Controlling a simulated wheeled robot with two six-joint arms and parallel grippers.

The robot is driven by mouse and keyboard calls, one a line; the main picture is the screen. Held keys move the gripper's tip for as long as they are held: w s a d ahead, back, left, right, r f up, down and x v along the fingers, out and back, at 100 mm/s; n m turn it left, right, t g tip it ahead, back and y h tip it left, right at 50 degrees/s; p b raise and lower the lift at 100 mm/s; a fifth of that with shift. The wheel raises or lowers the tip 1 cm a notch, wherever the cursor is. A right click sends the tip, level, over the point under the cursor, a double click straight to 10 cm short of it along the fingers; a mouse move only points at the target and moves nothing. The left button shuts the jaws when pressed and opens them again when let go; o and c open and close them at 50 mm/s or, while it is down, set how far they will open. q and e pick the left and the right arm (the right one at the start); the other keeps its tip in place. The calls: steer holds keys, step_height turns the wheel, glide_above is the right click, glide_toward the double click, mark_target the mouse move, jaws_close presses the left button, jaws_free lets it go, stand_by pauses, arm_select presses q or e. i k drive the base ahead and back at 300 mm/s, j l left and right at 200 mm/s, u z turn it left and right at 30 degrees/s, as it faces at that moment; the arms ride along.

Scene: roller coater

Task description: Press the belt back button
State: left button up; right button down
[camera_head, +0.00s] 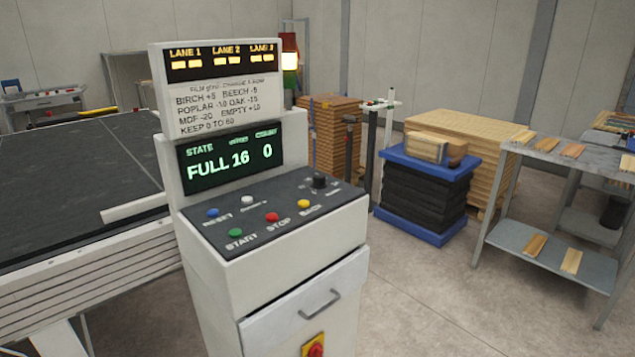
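The control console (280,260) stands in the middle of the head view. Its sloped dark panel (262,226) carries several buttons. The yellow button labelled BACK (304,204) is toward the panel's right side. The red STOP button (272,217) is left of it, and the green START button (236,233) is further left. A blue RESET button (213,213), a white button (247,200) and a black knob (319,181) are behind. The green display (230,157) reads FULL 16 and 0. Neither of my grippers is in view.
A dark belt table (85,165) lies to the left of the console. A drawer handle (320,303) and a red switch (316,349) are on the console's front. To the right are a blue pallet stack (425,200) and a metal shelf table (545,250). Floor between them is clear.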

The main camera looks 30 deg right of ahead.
mark_target(303, 204)
steer(key=i+z, duration=0.2)
steer(key=i, duration=0.25)
steer(key=i+j+z, duration=0.15)
steer(key=i, duration=0.25)
steer(key=i+j+z, duration=0.2)
steer(key=i, duration=0.25)
